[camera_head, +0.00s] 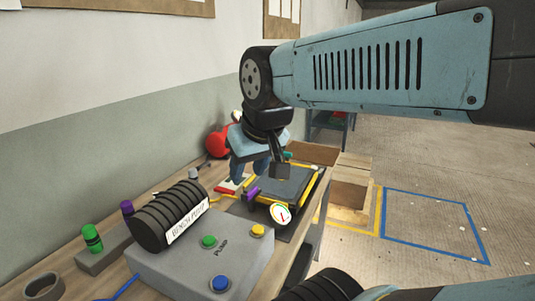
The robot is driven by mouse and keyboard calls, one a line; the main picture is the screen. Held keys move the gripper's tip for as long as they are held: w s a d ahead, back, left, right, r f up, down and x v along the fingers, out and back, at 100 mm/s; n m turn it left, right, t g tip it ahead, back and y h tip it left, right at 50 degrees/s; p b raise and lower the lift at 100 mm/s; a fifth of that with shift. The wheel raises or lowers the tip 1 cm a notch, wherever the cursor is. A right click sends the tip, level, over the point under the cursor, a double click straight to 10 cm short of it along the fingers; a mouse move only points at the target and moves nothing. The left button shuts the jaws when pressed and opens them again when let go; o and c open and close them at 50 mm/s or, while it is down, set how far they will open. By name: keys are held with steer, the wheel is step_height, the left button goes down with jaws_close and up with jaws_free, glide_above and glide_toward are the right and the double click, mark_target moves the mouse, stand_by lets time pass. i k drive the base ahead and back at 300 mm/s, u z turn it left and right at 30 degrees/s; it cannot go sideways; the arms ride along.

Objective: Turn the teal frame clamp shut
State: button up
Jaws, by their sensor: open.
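A yellow frame (312,188) surrounds a dark grey plate (285,186) on the bench. A small teal piece (288,155), which looks like the teal frame clamp, shows at the far edge of the frame. It is too small to tell how it is turned. A purple clamp (252,194) sits at the frame's near left side. My gripper (251,173) points down above the frame's left side, open, with nothing visible between its fingers. It is to the left of the teal piece and apart from it in the picture. My gripper and wrist hide part of the frame's far left side.
A grey pump box (200,265) with coloured buttons and a black ribbed cylinder (166,215) stand in front. A round gauge (281,214) is at the frame's near edge. A red object (217,143) lies by the wall. Cardboard boxes (349,190) stand right of the bench.

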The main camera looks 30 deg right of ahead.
mark_target(288, 155)
steer(key=u, duration=0.05)
steer(key=k, duration=0.5)
steer(key=z, duration=0.8)
steer(key=i, duration=1.05)
